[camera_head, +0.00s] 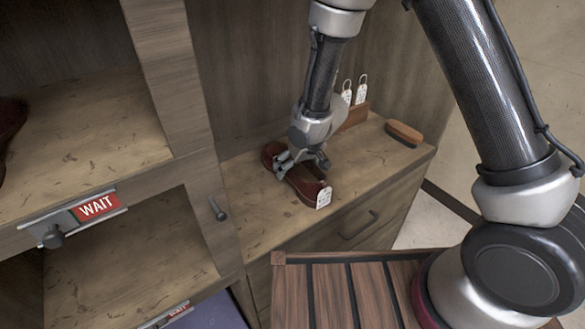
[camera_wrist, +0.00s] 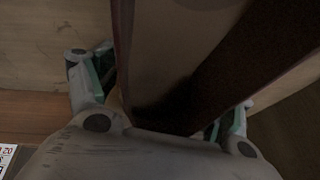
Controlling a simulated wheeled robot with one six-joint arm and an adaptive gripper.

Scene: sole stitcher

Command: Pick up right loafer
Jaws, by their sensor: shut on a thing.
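A dark red-brown loafer (camera_head: 309,188) with a white tag (camera_head: 323,197) at its near end sits on the wooden counter (camera_head: 265,222). My gripper (camera_head: 301,166) is over the middle of the loafer and shut on it, one finger on each side. In the wrist view the loafer (camera_wrist: 185,50) fills the middle between the fingers, with its dark opening showing. Parts of my gripper (camera_wrist: 160,100) show left and right of it. I cannot tell whether the loafer's underside touches the counter. Only one loafer is clearly seen.
A brown brush (camera_head: 403,133) lies at the counter's right end. A small wooden holder (camera_head: 355,116) with white tags stands behind my gripper. Left are shelves with a red WAIT sign (camera_head: 97,206). A slatted wooden surface (camera_head: 335,295) is in front.

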